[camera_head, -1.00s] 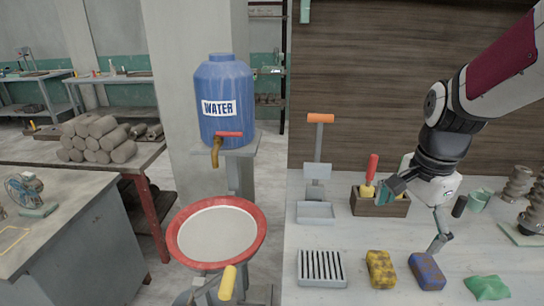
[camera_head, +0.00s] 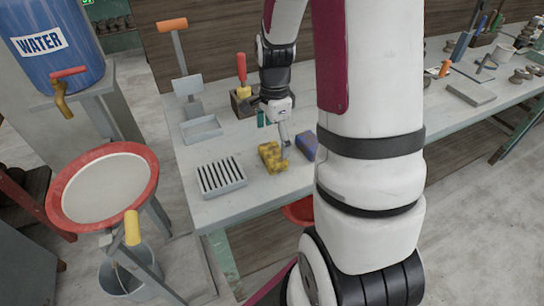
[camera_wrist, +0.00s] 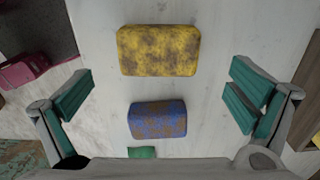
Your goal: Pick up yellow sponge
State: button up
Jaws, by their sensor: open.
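The yellow sponge (camera_head: 271,157), with dark brown stains, lies on the grey worktable. It also shows in the wrist view (camera_wrist: 159,50), at the top middle, beyond the fingertips. My gripper (camera_head: 272,128) is above the table just behind the yellow sponge. In the wrist view my gripper (camera_wrist: 160,95) is open and empty, with its teal finger pads wide apart on either side. A blue sponge with brown stains (camera_wrist: 158,119) lies between the fingers' lines below the yellow one; it also shows in the head view (camera_head: 305,145), partly hidden by my arm.
A slotted grey tray (camera_head: 221,176) stands left of the yellow sponge. A dustpan-like scoop (camera_head: 201,129) and a wooden box (camera_head: 242,103) stand behind. A small green piece (camera_wrist: 142,153) lies below the blue sponge. My arm hides the table's middle.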

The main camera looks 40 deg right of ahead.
aim_at(273, 152)
jog(key=shift+a+f, duration=0.2)
jog(key=shift+f, duration=2.5)
jog(key=c, duration=1)
